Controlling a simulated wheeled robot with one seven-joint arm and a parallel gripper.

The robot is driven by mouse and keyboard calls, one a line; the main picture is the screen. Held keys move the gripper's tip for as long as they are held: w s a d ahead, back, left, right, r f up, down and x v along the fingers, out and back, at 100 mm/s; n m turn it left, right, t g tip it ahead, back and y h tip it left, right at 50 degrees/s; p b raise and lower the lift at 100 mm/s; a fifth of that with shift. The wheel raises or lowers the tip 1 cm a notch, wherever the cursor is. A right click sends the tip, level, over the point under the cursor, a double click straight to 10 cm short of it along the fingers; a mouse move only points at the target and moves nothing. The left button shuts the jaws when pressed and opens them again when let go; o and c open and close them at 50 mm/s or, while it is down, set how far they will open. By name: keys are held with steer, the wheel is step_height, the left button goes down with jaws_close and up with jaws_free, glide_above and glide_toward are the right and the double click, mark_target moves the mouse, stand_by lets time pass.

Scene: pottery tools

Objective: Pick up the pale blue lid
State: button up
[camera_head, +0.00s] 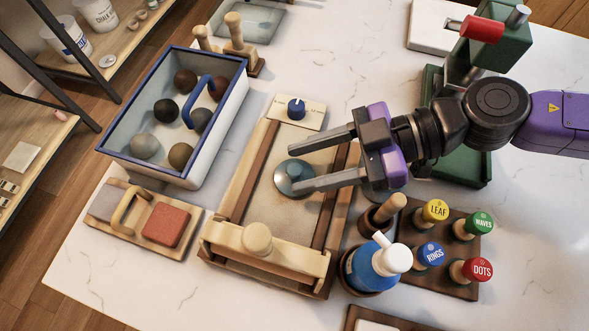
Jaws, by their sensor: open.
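The pale blue lid (295,176) is a round, blue-grey disc with a small knob on top. My gripper (290,168) reaches in from the right, open and empty.
A blue-rimmed bin (128,163) with several balls stands left. A wooden roller bar (285,252) crosses the tray's front. A blue bottle (372,268) and several labelled stamps (435,211) stand at right. A dial plate (313,112) is behind the lid. Bare marble lies at front left.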

jaws_close()
steer(key=shift+r, duration=0.1)
